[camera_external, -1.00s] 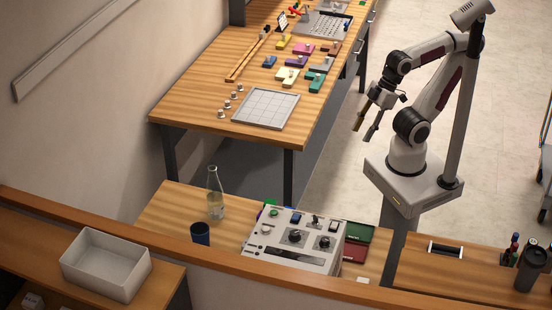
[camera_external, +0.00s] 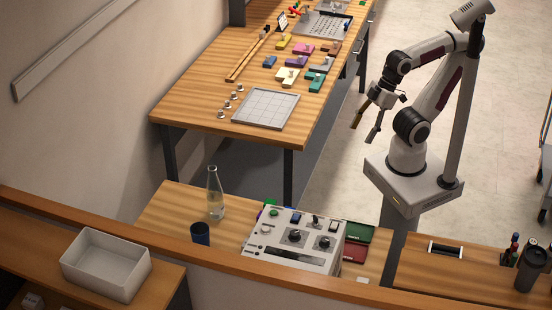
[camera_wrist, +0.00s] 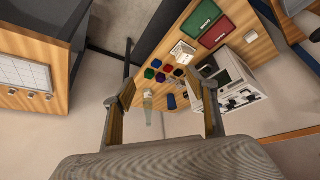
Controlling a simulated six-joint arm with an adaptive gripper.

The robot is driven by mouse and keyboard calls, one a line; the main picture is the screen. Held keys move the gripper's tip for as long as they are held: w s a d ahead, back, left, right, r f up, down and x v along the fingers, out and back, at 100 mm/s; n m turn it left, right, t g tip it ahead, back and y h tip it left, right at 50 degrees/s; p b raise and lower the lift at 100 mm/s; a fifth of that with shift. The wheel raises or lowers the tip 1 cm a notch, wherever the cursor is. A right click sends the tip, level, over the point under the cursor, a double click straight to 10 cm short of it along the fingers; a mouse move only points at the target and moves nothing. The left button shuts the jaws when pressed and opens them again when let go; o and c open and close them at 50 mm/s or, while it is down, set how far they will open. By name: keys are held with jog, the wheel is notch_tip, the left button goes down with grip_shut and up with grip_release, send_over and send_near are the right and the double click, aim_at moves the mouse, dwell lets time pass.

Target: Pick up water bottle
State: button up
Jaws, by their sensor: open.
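The water bottle (camera_external: 215,196) is clear glass with a narrow neck. In the wrist view the bottle (camera_wrist: 148,108) shows small and pale between my fingers, far off. My gripper (camera_external: 366,127) is open and empty, up beside my base and well to the right of the bottle. In the wrist view its two fingers (camera_wrist: 162,125) are spread wide.
A control box (camera_external: 295,243) stands right of the bottle and cup. Green and red trays (camera_external: 358,233) lie beside it. The work table (camera_external: 190,90) behind holds coloured blocks and a grid plate (camera_external: 265,110). A wooden ledge (camera_external: 130,229) runs along the front.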

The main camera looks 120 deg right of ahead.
jog(key=w+d+f+t+h, duration=0.1)
jog(key=w+d+t, duration=0.3)
jog(key=w, duration=1.2)
jog(key=w+d+f+t+h, duration=0.15)
jog(key=w+d, duration=0.45)
jog(key=w, duration=1.1)
jog(key=w+d+f+t+y, duration=0.2)
jog(key=w+d+f+t, duration=0.15)
jog(key=w+f, duration=0.35)
jog(key=t, duration=0.3)
send_near(214, 186)
jog(key=w+d, duration=0.2)
jog(key=d, duration=0.1)
jog(key=shift+s+d+f+y, duration=0.1)
jog(key=shift+s+f+y, duration=0.05)
jog(key=shift+f, duration=0.4)
jog(key=shift+s+d+f+y, duration=0.1)
jog(key=shift+f, duration=0.4)
jog(key=shift+w, duration=0.15)
jog(key=shift+w+a, duration=0.1)
jog(key=shift+w, duration=1.1)
jog(key=shift+w, duration=0.1)
jog(key=shift+w+a, duration=0.2)
jog(key=shift+w, duration=1.05)
jog(key=shift+w+a, duration=0.15)
jog(key=shift+w, duration=1.1)
